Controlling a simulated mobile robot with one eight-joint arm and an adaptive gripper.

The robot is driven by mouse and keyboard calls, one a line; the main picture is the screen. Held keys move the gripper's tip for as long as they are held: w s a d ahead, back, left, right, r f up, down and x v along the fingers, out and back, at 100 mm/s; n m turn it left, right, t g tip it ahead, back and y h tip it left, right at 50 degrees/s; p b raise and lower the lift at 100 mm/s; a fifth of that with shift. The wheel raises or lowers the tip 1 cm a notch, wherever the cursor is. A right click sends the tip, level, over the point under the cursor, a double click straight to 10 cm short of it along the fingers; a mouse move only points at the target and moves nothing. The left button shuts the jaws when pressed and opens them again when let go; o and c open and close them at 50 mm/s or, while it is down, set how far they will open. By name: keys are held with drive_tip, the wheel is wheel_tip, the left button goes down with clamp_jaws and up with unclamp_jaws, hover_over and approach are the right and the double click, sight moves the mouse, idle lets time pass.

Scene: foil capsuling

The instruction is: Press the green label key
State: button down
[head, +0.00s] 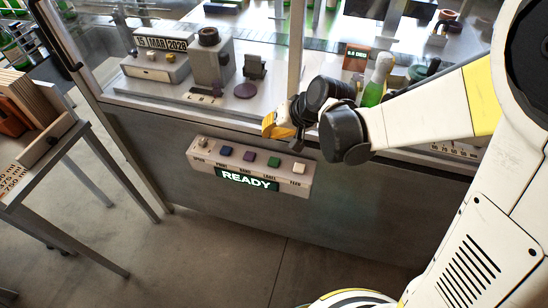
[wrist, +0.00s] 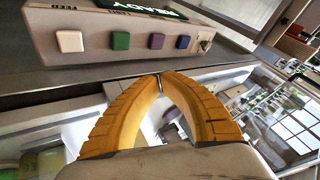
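The green label key (head: 274,162) is on the sloping control panel at the front of the machine, between the purple key and the pale feed key. In the wrist view the green key (wrist: 121,40) shows upside down, left of the fingertips. My gripper (head: 268,124) is above the panel in the head view, its yellow fingers apart from the keys. In the wrist view my gripper (wrist: 160,76) has its two curved fingertips together with nothing between them.
The panel also carries a blue key (head: 226,151), a purple key (head: 249,156), a pale key (head: 299,168), a toggle switch (head: 206,143) and a display (head: 247,180) reading READY. A bottle (head: 375,85) stands behind my wrist. A side table (head: 40,165) is at left.

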sight(270, 160)
drive_tip(key=shift+f, duration=0.1)
wheel_tip(270, 160, down, 9)
drive_tip(key=b, duration=0.7)
idle(1.2)
drive_tip(key=shift+f+b, duration=0.25)
drive_tip(key=shift+b, duration=0.3)
drive_tip(key=shift+f+b, duration=0.45)
drive_tip(key=shift+f, duration=0.05)
idle(0.4)
idle(0.3)
drive_tip(key=shift+r+p, duration=0.75)
drive_tip(key=shift+r, duration=0.2)
drive_tip(key=shift+r+p, duration=1.9)
drive_tip(key=shift+r, duration=0.6)
